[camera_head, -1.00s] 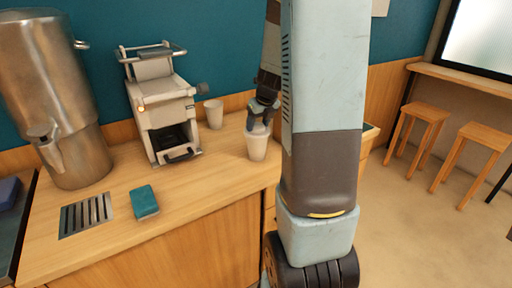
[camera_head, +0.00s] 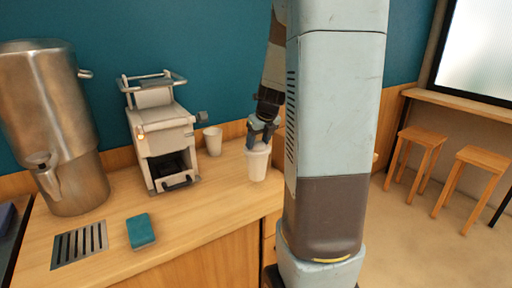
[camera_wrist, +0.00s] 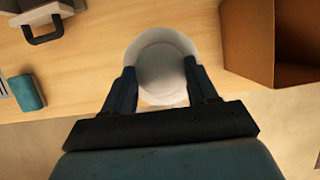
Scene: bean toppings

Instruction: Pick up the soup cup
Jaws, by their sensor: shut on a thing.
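A white soup cup (camera_head: 258,166) stands upright between the fingers of my gripper (camera_head: 260,142) near the right end of the counter. My gripper comes down from above and is shut on its rim. In the wrist view, the cup (camera_wrist: 162,62) shows from above as a round white opening, with a finger of my gripper (camera_wrist: 160,82) on each side. The cup appears slightly above the counter; the gap under it is hard to judge. A second pale cup (camera_head: 213,141) stands farther back, beside the machine.
A white countertop machine (camera_head: 163,135) stands left of the cups. A steel urn (camera_head: 55,120), a teal sponge (camera_head: 140,231) and a drain grate (camera_head: 78,245) are further left. A brown open-topped box (camera_wrist: 245,45) lies right of the cup. Wooden stools (camera_head: 418,145) stand beyond.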

